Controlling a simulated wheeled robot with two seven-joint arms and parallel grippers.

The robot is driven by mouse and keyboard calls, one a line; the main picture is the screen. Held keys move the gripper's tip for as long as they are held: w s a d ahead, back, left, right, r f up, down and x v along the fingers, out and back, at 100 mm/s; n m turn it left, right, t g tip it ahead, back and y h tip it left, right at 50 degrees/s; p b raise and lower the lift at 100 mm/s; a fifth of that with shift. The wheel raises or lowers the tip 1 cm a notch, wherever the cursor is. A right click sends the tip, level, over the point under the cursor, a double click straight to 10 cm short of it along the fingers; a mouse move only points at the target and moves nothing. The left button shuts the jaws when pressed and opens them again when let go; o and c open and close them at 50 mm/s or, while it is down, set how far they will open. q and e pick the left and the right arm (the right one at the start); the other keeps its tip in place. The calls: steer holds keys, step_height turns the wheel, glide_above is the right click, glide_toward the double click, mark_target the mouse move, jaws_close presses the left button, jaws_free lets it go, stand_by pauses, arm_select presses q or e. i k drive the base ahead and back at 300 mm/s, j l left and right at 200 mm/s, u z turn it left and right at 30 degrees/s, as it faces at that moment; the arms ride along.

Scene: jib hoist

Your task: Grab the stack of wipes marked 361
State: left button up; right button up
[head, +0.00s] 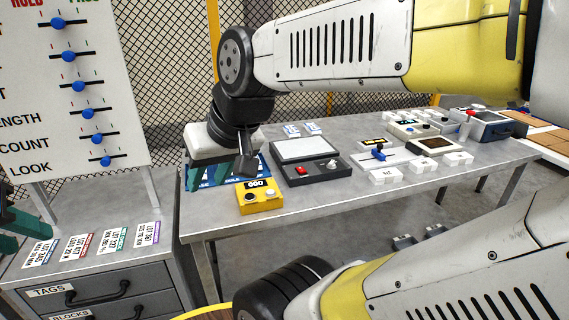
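I cannot make out a stack of wipes marked 361 for certain. Several small white block-like pieces lie at the table's front, one of them (385,176) with dark marks too small to read. A tag (147,232) on the left cabinet seems to read LOT 361. My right gripper (221,175) is over the table's left end, its teal fingers apart and pointing down above a blue mat (208,177). I see nothing held between them.
A yellow device (260,196) stands close to the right gripper, beside a grey scale (305,149). More devices stand on the table's right. A mesh fence (165,60) is behind.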

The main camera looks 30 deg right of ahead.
mark_target(456, 159)
steer(key=l+z, duration=0.15)
steer(key=z, duration=0.5)
steer(key=i+l+z, duration=0.1)
steer(key=l+z, duration=0.15)
steer(key=l, duration=0.15)
steer(key=i+l+z, duration=0.35)
steer(key=l+z, duration=0.15)
steer(key=l, duration=0.25)
steer(key=i+l, duration=0.25)
steer(key=l, duration=0.15)
steer(key=i+l, duration=0.2)
steer(key=l, duration=0.15)
steer(key=i+l+z, duration=0.1)
steer(key=i+l, duration=0.15)
steer(key=l, duration=0.15)
